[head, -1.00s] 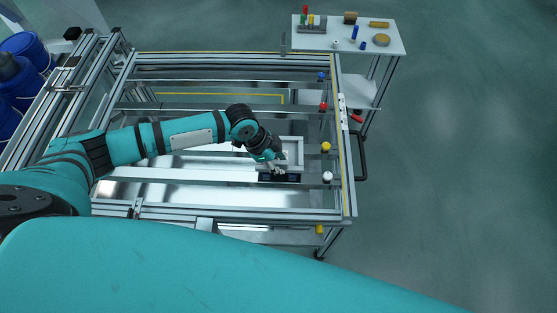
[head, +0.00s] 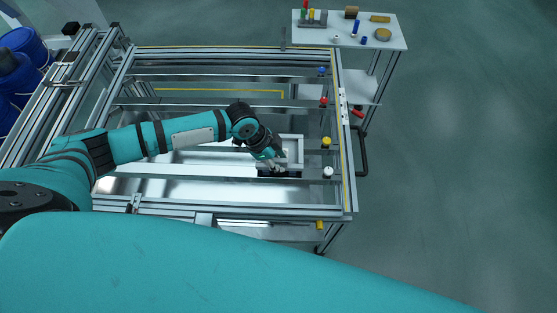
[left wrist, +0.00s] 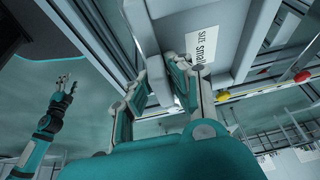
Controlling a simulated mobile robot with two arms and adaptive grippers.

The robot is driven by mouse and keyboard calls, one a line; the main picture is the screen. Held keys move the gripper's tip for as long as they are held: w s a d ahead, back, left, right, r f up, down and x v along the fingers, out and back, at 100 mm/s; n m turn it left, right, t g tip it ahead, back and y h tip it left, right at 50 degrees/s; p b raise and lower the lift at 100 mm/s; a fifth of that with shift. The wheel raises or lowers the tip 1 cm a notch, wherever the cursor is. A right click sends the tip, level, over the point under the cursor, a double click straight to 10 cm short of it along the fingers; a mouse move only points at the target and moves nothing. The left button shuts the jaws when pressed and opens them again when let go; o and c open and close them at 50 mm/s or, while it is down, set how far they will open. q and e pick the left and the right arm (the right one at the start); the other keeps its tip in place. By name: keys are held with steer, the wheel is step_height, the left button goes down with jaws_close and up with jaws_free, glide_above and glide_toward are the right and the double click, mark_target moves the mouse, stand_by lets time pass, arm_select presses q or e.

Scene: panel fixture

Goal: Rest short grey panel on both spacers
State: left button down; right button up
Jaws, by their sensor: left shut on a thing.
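The short grey panel (head: 299,151) is a light grey rectangular frame over the right part of the rail fixture in the head view. In the left wrist view the panel (left wrist: 232,35) fills the upper middle, with a white "SIZE small" label. My left gripper (head: 277,167) is shut on the panel's near left part; its fingers (left wrist: 163,90) stand either side of the edge. I cannot make out the two spacers, or whether the panel touches anything beneath. My right gripper (left wrist: 64,82) shows at the left of the left wrist view, with fingers apart and empty.
Metal rails (head: 215,78) cross the fixture. Red (head: 323,102), yellow (head: 326,142) and white (head: 327,172) knobs line its right side. A dark object (head: 293,174) lies under the panel's near edge. A white cart (head: 350,22) with small parts stands behind; open floor lies right.

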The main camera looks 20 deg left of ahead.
arm_select(q)
steer(key=shift+f, duration=0.1)
steer(key=c, duration=1.2)
jaws_free()
steer(key=shift+o, duration=0.2)
steer(key=v, duration=1.2)
steer(key=shift+d, duration=0.1)
